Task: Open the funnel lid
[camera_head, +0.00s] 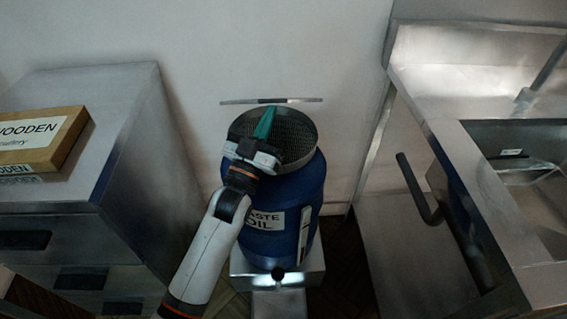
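The funnel (302,139) is a round metal bowl with a mesh inside, on top of a blue drum (308,188) labelled as waste oil. Its lid (300,100) shows as a thin, nearly edge-on strip behind and above the funnel's back rim, so the funnel mouth is uncovered. My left gripper (266,121) is over the funnel mouth, its green fingers together and pointing toward the lid. I see nothing between them. The fingertips appear just short of the lid; contact cannot be told. The gripper hides the funnel's left front part. My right gripper is out of view.
The drum stands on a low metal stand (307,272). A steel cabinet (120,100) with a wooden cutlery box (66,150) is at the left. A steel fryer unit (475,165) with a dark handle (414,187) is at the right. The wall is close behind.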

